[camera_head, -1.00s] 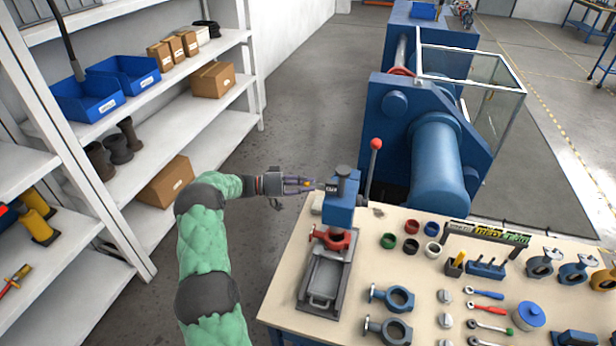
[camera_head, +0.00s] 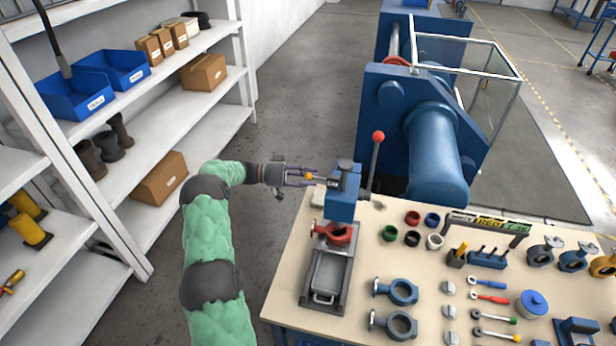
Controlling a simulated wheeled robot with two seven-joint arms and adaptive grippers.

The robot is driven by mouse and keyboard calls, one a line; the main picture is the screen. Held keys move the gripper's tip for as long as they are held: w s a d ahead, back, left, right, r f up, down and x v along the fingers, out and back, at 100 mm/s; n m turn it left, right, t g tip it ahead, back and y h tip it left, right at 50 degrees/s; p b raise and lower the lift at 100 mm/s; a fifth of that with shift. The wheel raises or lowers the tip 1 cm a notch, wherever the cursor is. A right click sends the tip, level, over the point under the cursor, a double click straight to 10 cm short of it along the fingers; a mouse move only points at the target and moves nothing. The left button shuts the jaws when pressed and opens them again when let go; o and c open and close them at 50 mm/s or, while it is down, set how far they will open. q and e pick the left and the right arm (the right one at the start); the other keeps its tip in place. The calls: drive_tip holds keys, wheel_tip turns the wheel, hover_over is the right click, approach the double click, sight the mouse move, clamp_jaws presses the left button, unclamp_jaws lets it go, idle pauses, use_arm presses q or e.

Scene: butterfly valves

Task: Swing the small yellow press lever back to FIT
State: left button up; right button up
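The blue press (camera_head: 342,206) stands at the near left of the workbench. Its small yellow lever knob (camera_head: 309,176) sticks out to the left of the press head, beside a small dark label plate (camera_head: 333,183); the lettering is too small to read. My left gripper (camera_head: 306,177) reaches in from the left at the knob, with its fingers spread above and below it. I cannot tell whether a finger touches it. A red valve body (camera_head: 338,233) sits under the press head. My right gripper is not in view.
A long press handle with a red ball (camera_head: 378,136) rises behind the press. Coloured rings, valve bodies and tools lie on the workbench (camera_head: 362,262) to the right. White shelves (camera_head: 190,99) stand on the left, and a large blue machine (camera_head: 432,150) stands behind the bench.

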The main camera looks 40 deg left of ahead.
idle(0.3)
use_arm(q)
drive_tip(key=v, duration=1.2)
idle(0.3)
